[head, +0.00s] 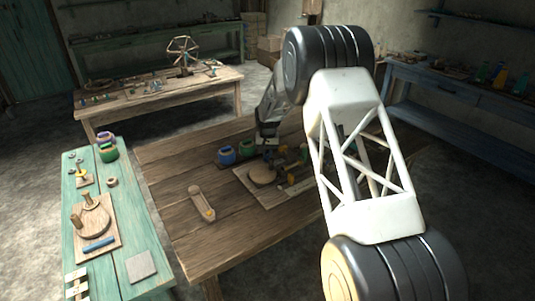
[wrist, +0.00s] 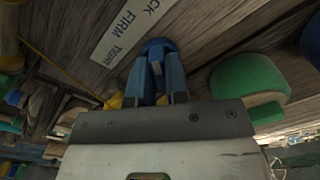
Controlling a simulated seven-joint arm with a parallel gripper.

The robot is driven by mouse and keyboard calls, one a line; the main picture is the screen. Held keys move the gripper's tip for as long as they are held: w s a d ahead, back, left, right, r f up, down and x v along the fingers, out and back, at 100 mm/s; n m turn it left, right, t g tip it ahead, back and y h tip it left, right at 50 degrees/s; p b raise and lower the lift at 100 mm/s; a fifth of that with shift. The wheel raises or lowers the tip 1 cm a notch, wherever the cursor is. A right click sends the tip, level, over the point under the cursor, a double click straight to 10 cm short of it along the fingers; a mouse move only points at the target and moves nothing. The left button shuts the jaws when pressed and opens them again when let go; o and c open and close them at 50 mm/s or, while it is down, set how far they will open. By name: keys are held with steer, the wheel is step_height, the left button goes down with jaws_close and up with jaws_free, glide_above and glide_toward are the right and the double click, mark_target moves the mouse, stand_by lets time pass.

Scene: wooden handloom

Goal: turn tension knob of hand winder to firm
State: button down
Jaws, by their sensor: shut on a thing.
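In the wrist view the blue tension knob (wrist: 158,45) sits between the two fingers of my gripper (wrist: 158,65), which is shut on it. A pale label strip (wrist: 130,27) lies beside the knob. It reads "FIRM" and "TIGHT", with a cut-off word ending in "CK". I cannot tell which word the knob points to, as the fingers cover part of it. In the head view my gripper (head: 268,138) is at the back of a wooden board with a round disc (head: 262,173), which seems to be the hand winder. My arm hides the board's right part.
A green round thing (wrist: 248,82) is close to the right of my gripper in the wrist view. In the head view a blue pot (head: 227,155) and a wooden shuttle-like piece (head: 201,204) are on the table (head: 175,165). A green bench (head: 140,235) stands left.

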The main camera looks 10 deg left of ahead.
mark_target(267, 153)
steer(key=n, duration=0.4)
steer(key=shift+n, duration=1.6)
steer(key=c, duration=1.1)
jaws_free()
steer(key=shift+r, duration=3.9)
